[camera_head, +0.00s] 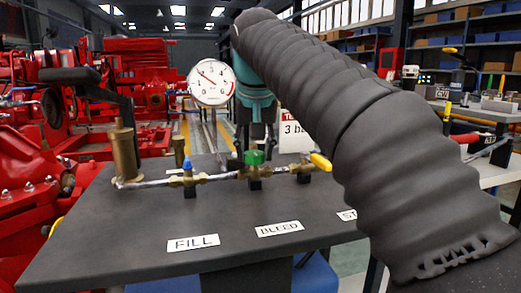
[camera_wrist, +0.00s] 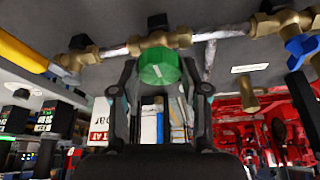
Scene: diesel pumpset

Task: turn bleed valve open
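The bleed valve is a brass body with a green round knob (camera_head: 254,157) on the bench pipe, behind the "BLEED" label (camera_head: 279,229). The green knob (camera_wrist: 160,67) also shows in the wrist view, which is upside down. My gripper (camera_head: 254,145) points down over this valve. In the wrist view my gripper (camera_wrist: 160,72) has its two fingers spread, one on each side of the knob. A narrow gap seems to show beside the knob; contact is not clear. My arm hides part of the bench on the right.
The blue fill valve (camera_head: 187,165) stands left on the same pipe, and a yellow lever (camera_head: 321,161) right. A pressure gauge (camera_head: 211,82) stands behind the pipe. A brass cylinder (camera_head: 125,150) rises at the left. The bench front (camera_head: 130,230) is clear apart from labels.

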